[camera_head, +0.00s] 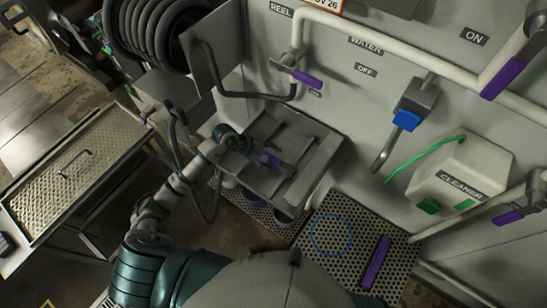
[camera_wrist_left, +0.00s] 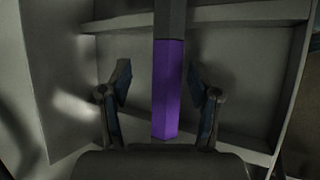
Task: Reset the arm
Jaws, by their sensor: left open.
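My left arm reaches up from the bottom left in the head view. Its gripper (camera_head: 262,158) is at a grey open-topped metal box (camera_head: 322,158) fixed to the wall. A bar with a purple grip (camera_head: 271,159) lies in front of the gripper. In the left wrist view the gripper (camera_wrist_left: 159,82) is open, with one finger on each side of the purple grip (camera_wrist_left: 168,90). Gaps show between the fingers and the grip. The box's inner walls (camera_wrist_left: 240,72) stand behind and beside it. My right gripper is not in view.
A hose reel (camera_head: 150,35) hangs upper left. A metal table (camera_head: 75,160) stands left. A purple bar (camera_head: 375,262) is at the floor grate (camera_head: 340,215).

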